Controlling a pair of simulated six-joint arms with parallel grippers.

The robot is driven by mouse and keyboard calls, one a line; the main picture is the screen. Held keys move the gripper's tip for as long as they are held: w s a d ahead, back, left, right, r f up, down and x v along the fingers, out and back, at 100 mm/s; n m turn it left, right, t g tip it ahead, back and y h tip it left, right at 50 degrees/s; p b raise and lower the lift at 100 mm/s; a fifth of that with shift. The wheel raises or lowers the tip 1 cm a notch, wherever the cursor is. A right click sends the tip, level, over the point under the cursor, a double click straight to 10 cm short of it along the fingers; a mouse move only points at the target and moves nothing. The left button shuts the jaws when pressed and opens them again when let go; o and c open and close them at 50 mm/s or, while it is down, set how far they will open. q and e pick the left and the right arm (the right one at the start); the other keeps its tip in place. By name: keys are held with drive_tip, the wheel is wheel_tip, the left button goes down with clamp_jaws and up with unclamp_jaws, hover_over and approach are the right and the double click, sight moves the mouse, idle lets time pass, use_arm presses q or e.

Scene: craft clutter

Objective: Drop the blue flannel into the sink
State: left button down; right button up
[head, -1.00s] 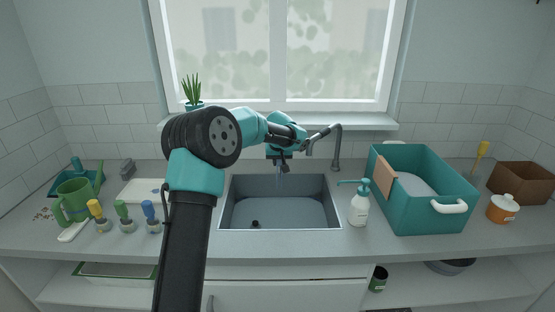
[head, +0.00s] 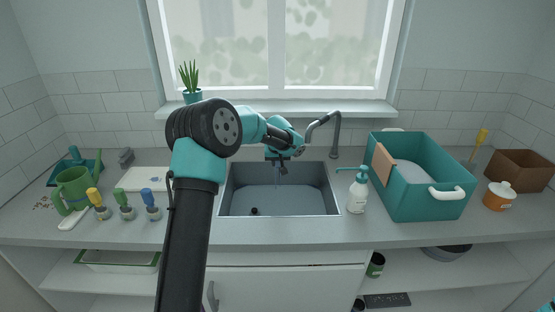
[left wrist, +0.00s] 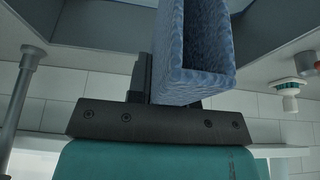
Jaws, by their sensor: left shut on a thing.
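The sink (head: 330,210) is a grey rectangular basin set in the worktop, with a dark drain near its front left. My left gripper (head: 277,159) is over the rear middle part of the sink, pointing down. In the left wrist view it is shut on the blue flannel (left wrist: 190,72), a textured blue folded cloth that extends away from the jaws. In the head view the flannel is a thin strip (head: 277,175) hanging below the gripper, over the basin. The sink also fills the top of the left wrist view (left wrist: 115,25). My right gripper is not in view.
A curved tap (head: 336,135) stands behind the sink, close to my left gripper. A white soap bottle (head: 357,196) with a teal pump is at its right, beside a teal crate (head: 410,205). Several handled tools and a green watering can (head: 76,188) stand left.

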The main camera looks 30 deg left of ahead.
use_arm(q)
drive_tip(key=c, duration=0.9)
unclamp_jaws()
drive_tip(key=shift+c, duration=0.2)
drive_tip(key=shift+r, duration=0.1)
drive_tip(key=v, duration=1.7)
drive_tip(key=shift+r, duration=0.15)
